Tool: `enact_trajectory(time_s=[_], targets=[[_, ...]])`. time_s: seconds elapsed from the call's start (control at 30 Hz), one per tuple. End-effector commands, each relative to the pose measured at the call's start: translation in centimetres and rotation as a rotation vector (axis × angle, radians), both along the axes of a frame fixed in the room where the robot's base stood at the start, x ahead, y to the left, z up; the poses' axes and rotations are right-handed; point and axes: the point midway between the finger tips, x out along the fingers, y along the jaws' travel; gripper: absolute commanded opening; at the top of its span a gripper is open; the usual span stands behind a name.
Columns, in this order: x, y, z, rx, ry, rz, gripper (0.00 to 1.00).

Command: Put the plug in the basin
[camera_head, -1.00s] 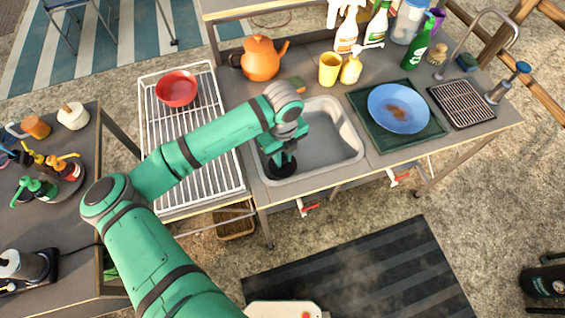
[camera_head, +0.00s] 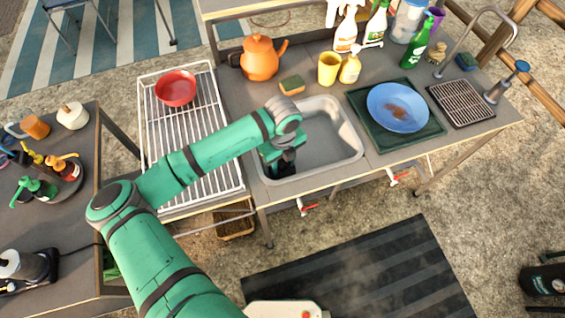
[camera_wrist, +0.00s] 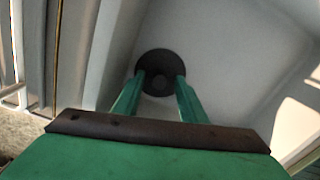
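The basin (camera_head: 335,150) is the grey sink set in the counter. My gripper (camera_head: 279,172) reaches down into its left end. In the wrist view the plug (camera_wrist: 158,62) is a dark round disc with a small knob at its middle, lying on the pale basin floor. I cannot tell whether the disc sits fully in the drain. In the head view my gripper mostly hides the plug.
A sponge (camera_head: 292,86), a yellow cup (camera_head: 329,68) and an orange kettle (camera_head: 260,58) stand behind the basin. A blue plate (camera_head: 398,107) lies to the right. A white rack (camera_head: 215,185) with a red bowl (camera_head: 176,87) is to the left. The basin's right part is clear.

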Motion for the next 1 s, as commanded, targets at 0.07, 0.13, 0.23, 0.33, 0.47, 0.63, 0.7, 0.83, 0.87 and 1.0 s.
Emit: enact_trajectory(time_s=[0.07, 0.13, 0.23, 0.33, 0.47, 0.63, 0.7, 0.83, 0.87, 1.0], targets=[[0.0, 0.0, 0.0, 0.000, 0.000, 0.000, 0.38], [0.0, 0.0, 0.0, 0.000, 0.000, 0.000, 0.38], [0.0, 0.0, 0.2, 0.000, 0.000, 0.000, 0.38], [0.1, 0.0, 0.9, 0.001, -0.002, -0.001, 0.38], [0.1, 0.0, 2.8, 0.000, -0.002, -0.002, 0.38], [0.1, 0.0, 6.3, 0.000, -0.004, -0.002, 0.38], [0.1, 0.0, 7.7, 0.001, -0.003, -0.002, 0.38], [0.1, 0.0, 9.9, 0.001, -0.003, 0.000, 0.38], [0.1, 0.0, 10.3, 0.000, -0.002, 0.000, 0.38], [0.0, 0.0, 11.7, 0.000, 0.000, -0.001, 0.38]])
